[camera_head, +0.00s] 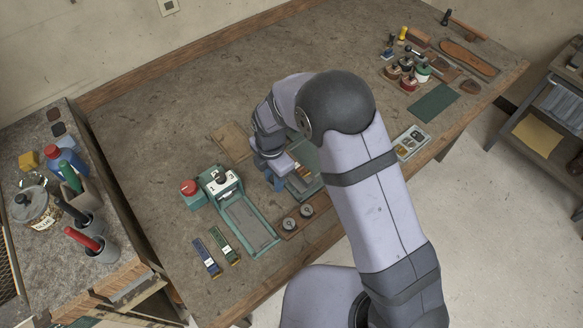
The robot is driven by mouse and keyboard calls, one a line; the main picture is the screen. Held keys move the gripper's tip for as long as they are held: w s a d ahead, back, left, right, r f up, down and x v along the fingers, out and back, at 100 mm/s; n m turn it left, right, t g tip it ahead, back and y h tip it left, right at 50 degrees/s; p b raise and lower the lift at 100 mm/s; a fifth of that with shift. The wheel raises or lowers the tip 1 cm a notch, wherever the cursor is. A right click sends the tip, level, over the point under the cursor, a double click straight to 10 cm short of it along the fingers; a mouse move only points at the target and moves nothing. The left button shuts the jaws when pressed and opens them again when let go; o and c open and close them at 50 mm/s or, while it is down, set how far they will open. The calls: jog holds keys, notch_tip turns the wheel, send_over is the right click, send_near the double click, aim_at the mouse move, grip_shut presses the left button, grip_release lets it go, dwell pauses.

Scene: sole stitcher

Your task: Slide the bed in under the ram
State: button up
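The teal stitcher (206,190) stands on the workbench left of my gripper, with a pale ram head (221,181) at its back end. A long grey bed (246,219) lies in the teal frame that runs from under the head toward the bench's front edge. Most of the bed's visible length is out in front of the ram. My gripper (274,181) is just right of the stitcher, low over the bench, beside a teal-edged tray (301,187). My arm covers part of that tray. The fingertips are small and partly hidden, so their opening is unclear.
A red round knob or cap (188,187) sits left of the head. A blue bar (206,258) and a green bar (225,246) lie left of the frame. A wooden holder with two round pieces (298,218) stands right of it. A brown board (231,142) lies behind.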

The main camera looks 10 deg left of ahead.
aim_at(297, 162)
jog(key=shift+d, duration=0.1)
jog(key=shift+w+d, duration=1.35)
jog(key=shift+w, duration=0.05)
jog(key=shift+w+d, duration=0.1)
jog(key=shift+w, duration=0.05)
jog(key=shift+w+d, duration=1.3)
jog(key=shift+d, duration=0.05)
